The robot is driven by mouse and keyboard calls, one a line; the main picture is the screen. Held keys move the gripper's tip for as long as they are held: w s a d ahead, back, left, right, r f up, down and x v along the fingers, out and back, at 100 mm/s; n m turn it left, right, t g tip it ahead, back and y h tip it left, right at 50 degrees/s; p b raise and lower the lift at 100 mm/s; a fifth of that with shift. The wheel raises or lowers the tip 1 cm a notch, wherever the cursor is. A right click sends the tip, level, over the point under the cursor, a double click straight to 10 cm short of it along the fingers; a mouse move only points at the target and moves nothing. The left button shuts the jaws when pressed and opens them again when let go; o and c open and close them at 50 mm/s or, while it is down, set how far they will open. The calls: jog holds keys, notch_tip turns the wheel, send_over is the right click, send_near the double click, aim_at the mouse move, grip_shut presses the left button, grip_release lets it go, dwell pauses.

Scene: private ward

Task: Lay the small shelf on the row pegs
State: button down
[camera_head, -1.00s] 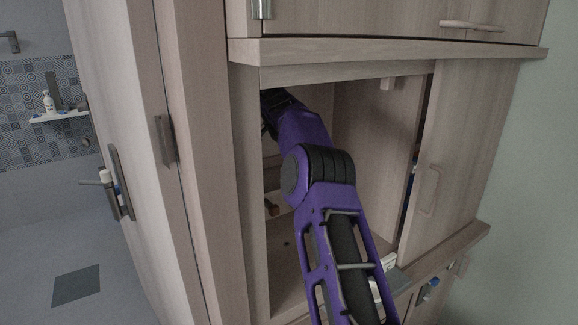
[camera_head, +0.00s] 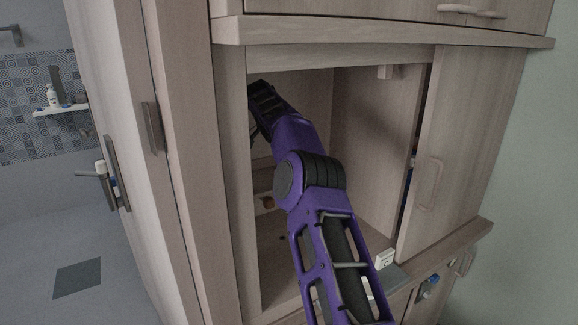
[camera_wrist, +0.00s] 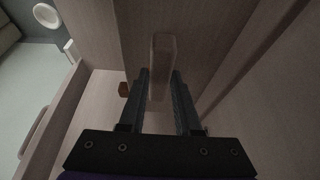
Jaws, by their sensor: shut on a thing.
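In the wrist view my gripper (camera_wrist: 160,76) has its two black fingers closed on a pale wooden bar (camera_wrist: 163,50). The bar seems to belong to the small shelf; I cannot tell where the shelf's outline ends against the similar cabinet wood. In the head view my gripper (camera_head: 262,92) is inside the open cabinet, high at its left side, and the shelf is not clearly visible there. A similar brown piece (camera_head: 267,202) shows low inside the cabinet, left of my arm.
The cabinet's left side post (camera_head: 238,190) stands close to my arm. A top ledge (camera_head: 380,32) overhangs the opening. A small white item (camera_head: 384,259) sits at the front right of the cabinet floor.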

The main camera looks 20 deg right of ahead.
jog(key=c, duration=1.1)
grip_release()
jog(key=shift+f, duration=0.15)
jog(key=o, duration=0.5)
jog(key=p+v, duration=0.3)
jog(key=v, duration=0.5)
jog(key=shift+d+p, duration=0.1)
jog(key=shift+p, duration=0.2)
